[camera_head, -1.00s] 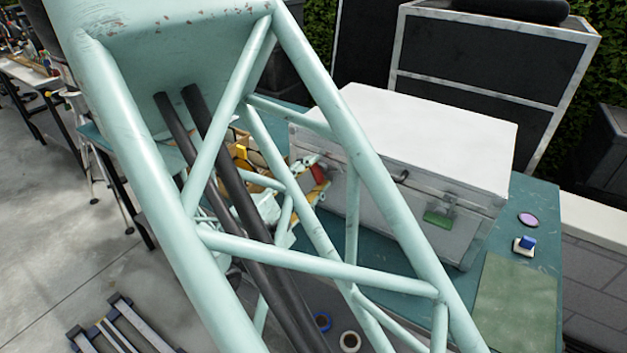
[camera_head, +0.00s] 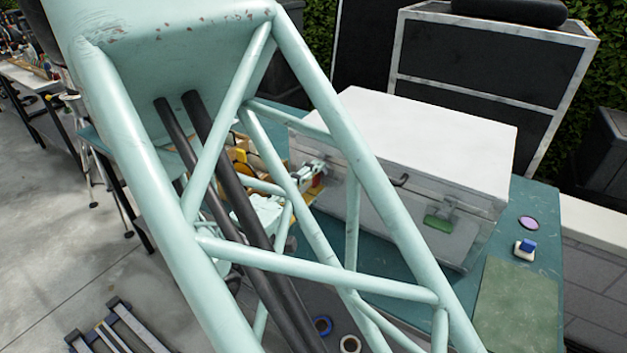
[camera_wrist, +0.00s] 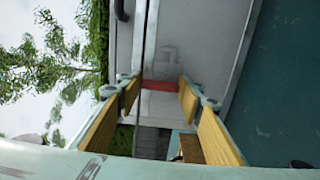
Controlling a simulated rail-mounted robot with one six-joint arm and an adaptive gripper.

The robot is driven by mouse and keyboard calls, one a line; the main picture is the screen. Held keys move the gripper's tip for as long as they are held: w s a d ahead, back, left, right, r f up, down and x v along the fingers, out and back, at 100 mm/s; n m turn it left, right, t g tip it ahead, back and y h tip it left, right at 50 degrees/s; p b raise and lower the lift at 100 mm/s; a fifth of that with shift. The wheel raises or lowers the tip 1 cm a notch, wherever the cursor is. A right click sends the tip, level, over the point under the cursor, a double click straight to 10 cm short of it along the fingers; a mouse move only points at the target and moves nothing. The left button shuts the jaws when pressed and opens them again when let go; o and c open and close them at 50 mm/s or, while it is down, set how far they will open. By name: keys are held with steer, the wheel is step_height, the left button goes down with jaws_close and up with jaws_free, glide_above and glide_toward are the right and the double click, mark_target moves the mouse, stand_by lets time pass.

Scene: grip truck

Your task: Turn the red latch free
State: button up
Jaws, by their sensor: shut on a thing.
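The red latch (camera_wrist: 160,85) is on the front of the grey case with a white lid (camera_head: 430,130). In the wrist view it lies between the tips of my gripper (camera_wrist: 159,94), whose yellow-brown pads stand on both sides of it. My gripper (camera_head: 309,174) is shut on the latch at the left part of the case front. In the head view my own arm's frame and the gripper hide most of the latch, and only a bit of red shows. A green latch (camera_head: 438,221) sits on the right of the case front.
The case stands on a teal table (camera_head: 385,255). A dark handle (camera_head: 401,180) is on its front. A blue and white object (camera_head: 525,247), a purple disc (camera_head: 528,223) and a green mat (camera_head: 515,305) lie at the right. Tape rolls (camera_head: 350,343) lie in front.

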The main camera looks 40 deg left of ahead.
steer(key=shift+c, duration=0.2)
steer(key=o, duration=0.9)
steer(key=shift+s+d, duration=0.2)
steer(key=shift+s, duration=5.8)
